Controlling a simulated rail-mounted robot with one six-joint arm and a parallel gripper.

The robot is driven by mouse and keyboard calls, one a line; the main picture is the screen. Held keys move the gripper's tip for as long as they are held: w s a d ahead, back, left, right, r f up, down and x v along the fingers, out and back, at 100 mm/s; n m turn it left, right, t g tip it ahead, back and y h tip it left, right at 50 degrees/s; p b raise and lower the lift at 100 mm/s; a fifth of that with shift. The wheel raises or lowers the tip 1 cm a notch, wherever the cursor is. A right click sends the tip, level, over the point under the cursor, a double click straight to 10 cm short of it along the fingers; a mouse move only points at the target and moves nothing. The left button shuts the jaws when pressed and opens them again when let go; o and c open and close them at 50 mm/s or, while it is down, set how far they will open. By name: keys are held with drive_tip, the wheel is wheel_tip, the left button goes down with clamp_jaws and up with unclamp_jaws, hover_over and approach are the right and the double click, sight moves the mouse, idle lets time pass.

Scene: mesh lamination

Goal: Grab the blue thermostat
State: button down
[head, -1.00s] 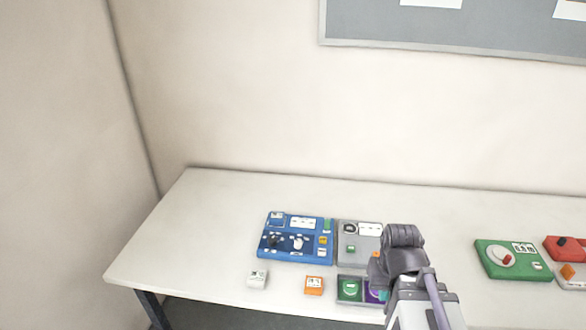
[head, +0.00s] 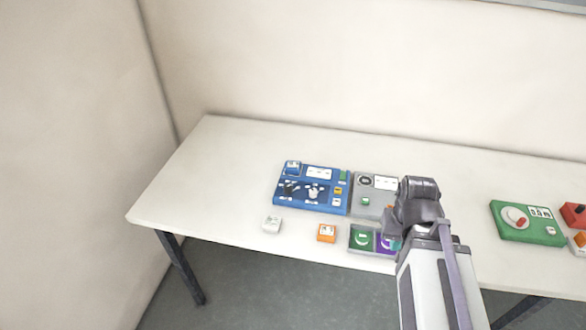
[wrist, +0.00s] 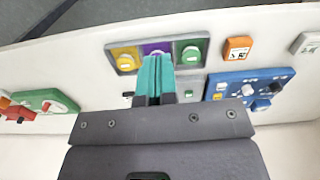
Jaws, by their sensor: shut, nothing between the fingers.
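A blue panel (head: 312,204) lies flat on the table left of centre, with knobs and white labels. At its far left corner sits a small blue box with a white face (head: 293,168), which looks like the blue thermostat. In the head view my arm is right of the blue panel and hides part of the grey panel.
A grey panel (head: 366,206) adjoins the blue one. In front are a white block (head: 272,224), an orange block (head: 326,233) and a dial tray (wrist: 125,60). A green panel (head: 525,235) and red parts (head: 573,215) lie at right. The table's left end (head: 190,180) is clear.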

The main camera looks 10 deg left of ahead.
drive_tip(key=c, duration=1.8)
unclamp_jaws()
drive_tip(key=o, duration=1.6)
